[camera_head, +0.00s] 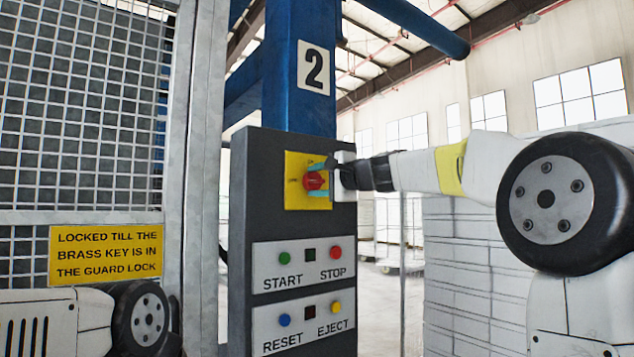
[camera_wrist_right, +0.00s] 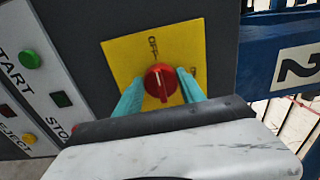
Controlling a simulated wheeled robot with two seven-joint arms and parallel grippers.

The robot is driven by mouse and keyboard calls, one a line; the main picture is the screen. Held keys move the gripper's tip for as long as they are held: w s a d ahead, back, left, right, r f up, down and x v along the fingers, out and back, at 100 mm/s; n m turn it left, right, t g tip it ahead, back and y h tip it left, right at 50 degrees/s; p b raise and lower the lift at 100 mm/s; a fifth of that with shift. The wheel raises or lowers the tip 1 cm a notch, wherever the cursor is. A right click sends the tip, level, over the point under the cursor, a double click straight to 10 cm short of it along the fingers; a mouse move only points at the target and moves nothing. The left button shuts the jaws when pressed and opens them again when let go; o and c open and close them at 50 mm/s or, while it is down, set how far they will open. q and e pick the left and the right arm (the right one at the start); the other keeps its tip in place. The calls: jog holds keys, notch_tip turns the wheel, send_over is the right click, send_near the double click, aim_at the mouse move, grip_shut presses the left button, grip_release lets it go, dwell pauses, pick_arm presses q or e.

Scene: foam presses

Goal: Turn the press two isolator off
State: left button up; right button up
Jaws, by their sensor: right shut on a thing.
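The press two isolator is a red rotary knob (camera_head: 315,181) on a yellow square plate (camera_head: 295,198), near the top of a dark grey panel. In the right wrist view the knob (camera_wrist_right: 161,80) shows a raised ridge running up the picture, roughly in line with the OFF lettering at the plate's top. Lettering at the plate's right is partly hidden. My right gripper (camera_head: 318,180) reaches in from the right, its teal fingers on both sides of the knob, shut on it. In the right wrist view the fingers (camera_wrist_right: 160,90) flank the knob. My left gripper is out of view.
Below the isolator, the panel (camera_head: 240,240) carries START, STOP, RESET and EJECT buttons. A blue post with a 2 sign (camera_head: 313,67) stands behind it. A mesh guard (camera_head: 80,110) with a yellow brass key notice (camera_head: 106,254) stands at left.

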jog(key=shift+f, duration=0.1)
jog(key=o, duration=1.4)
jog(key=shift+c, duration=0.2)
jog(key=v, duration=0.8)
